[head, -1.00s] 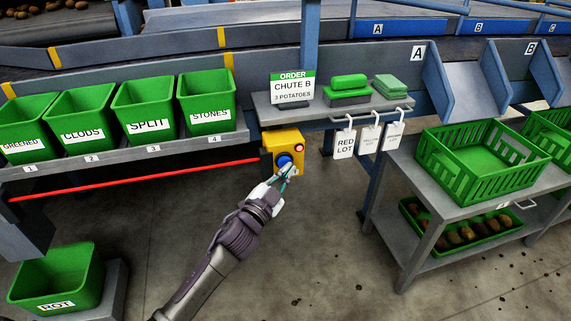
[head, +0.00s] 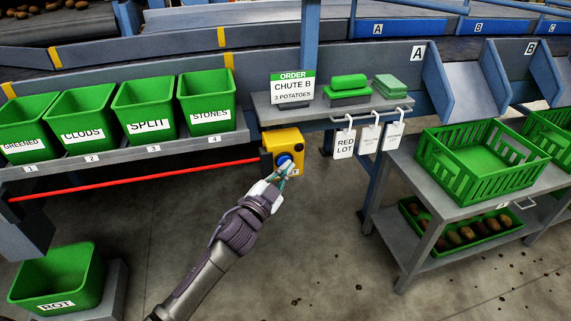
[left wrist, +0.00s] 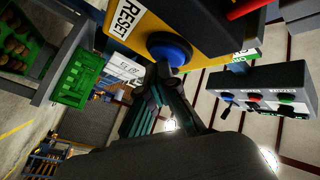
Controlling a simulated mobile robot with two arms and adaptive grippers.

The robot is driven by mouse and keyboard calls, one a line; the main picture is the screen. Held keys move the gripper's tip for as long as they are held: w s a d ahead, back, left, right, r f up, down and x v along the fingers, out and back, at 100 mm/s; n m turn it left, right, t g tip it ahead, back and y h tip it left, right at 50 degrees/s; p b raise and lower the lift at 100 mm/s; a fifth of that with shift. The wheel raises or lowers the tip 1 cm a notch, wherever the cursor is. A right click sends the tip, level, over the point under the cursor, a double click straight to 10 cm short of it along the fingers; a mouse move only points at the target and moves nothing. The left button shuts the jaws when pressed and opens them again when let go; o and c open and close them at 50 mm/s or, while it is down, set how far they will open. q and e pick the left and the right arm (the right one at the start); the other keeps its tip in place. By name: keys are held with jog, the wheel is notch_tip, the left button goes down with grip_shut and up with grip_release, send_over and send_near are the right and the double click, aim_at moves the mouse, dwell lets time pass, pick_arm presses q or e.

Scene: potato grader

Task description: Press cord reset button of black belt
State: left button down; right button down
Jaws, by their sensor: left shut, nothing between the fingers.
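A yellow control box (head: 291,143) hangs at the end of the red cord (head: 140,180), under the front edge of the belt frame. Its blue round button (head: 284,160) faces me; a small red part shows beside it. In the left wrist view the blue button (left wrist: 170,48) sits next to a "RESET" label (left wrist: 127,20) on the yellow box. My left gripper (head: 285,172) is shut and empty, with its fingertips at the button's lower edge. In the left wrist view the fingertips (left wrist: 166,72) overlap the button; I cannot tell whether they press it. My right gripper is not in view.
Green bins (head: 207,100) stand on a shelf left of the box. A grey shelf (head: 262,110) with an order sign and green blocks is above it. Hanging tags (head: 344,143) and a table with a green crate (head: 440,180) are to the right.

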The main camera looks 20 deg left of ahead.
pick_arm(q)
jog(key=shift+s+d, duration=0.5)
jog(key=shift+s, duration=0.25)
jog(key=s+d, duration=0.1)
jog(key=s+d+p, duration=0.1)
jog(key=s, duration=0.2)
jog(key=shift+s+d, duration=0.1)
jog(key=shift+d, duration=0.3)
dwell(0.4)
